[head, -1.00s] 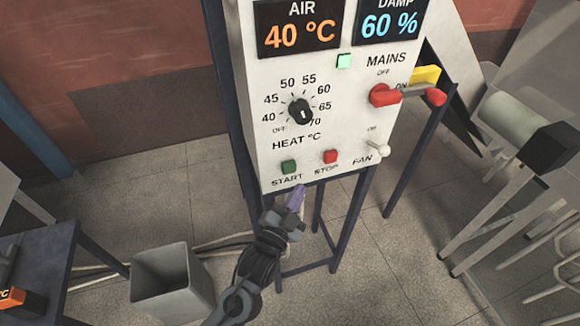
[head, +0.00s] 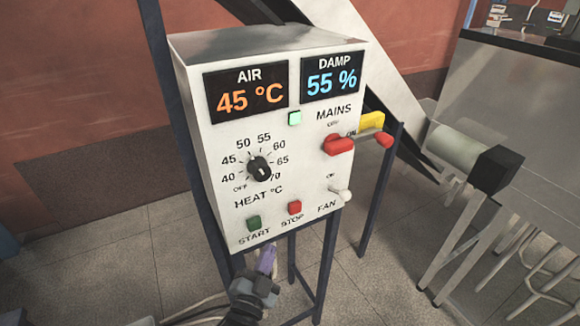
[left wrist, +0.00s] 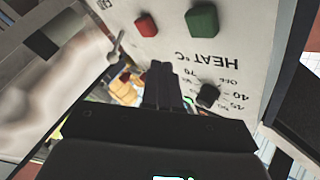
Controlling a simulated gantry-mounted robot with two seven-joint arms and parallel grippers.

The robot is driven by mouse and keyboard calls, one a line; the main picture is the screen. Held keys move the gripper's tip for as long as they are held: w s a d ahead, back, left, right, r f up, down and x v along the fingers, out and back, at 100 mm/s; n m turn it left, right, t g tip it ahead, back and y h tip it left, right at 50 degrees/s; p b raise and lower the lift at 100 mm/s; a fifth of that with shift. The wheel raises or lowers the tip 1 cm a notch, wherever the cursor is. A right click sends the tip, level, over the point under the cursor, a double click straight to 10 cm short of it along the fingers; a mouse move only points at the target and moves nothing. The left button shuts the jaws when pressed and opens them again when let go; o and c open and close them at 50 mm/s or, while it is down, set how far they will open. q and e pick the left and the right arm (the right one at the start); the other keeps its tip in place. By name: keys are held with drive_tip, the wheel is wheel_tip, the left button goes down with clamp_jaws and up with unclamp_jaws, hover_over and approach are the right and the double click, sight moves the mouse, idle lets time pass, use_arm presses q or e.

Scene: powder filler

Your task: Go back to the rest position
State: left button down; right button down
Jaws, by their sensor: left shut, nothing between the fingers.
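My left gripper (head: 266,262) shows at the bottom of the head view, with its purplish fingers shut and empty. It is just below the front of the white control box (head: 190,110), under the green START button (head: 254,223) and red STOP button (head: 295,207), and appears apart from them. In the left wrist view the dark shut fingers (left wrist: 163,88) show in front of the panel, with the green button (left wrist: 202,20) and red button (left wrist: 146,24) above. My right gripper is not in view.
The box carries a black heat knob (head: 259,169), a red mains lever (head: 340,145), a white fan switch (head: 343,195) and a lit green lamp (head: 295,118). Its displays read 45 °C and 55 %. A metal frame with a cylinder (head: 455,148) stands right. Floor between is open.

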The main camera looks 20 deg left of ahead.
use_arm(q)
drive_tip(key=s+a+f+n+g, duration=0.1)
drive_tip(key=s+a+f+g, duration=0.15)
drive_tip(key=s+f, duration=0.45)
drive_tip(key=s+a+f+g, duration=0.1)
drive_tip(key=s+f+g, duration=0.3)
drive_tip(key=s+f, duration=0.2)
drive_tip(key=s+a+f+n+g, duration=0.1)
drive_tip(key=s+f+n+g, duration=0.1)
drive_tip(key=s+g, duration=0.4)
drive_tip(key=s+a+f+n+g, duration=0.15)
drive_tip(key=s+g, duration=0.25)
drive_tip(key=s, duration=0.4)
wheel_tip(320, 180, up, 21)
drive_tip(key=n+p, duration=0.1)
drive_tip(key=p, duration=2)
drive_tip(key=shift+s+d, duration=0.2)
drive_tip(key=shift+s, duration=0.05)
drive_tip(key=shift+f+t, duration=0.1)
drive_tip(key=shift+t, duration=0.15)
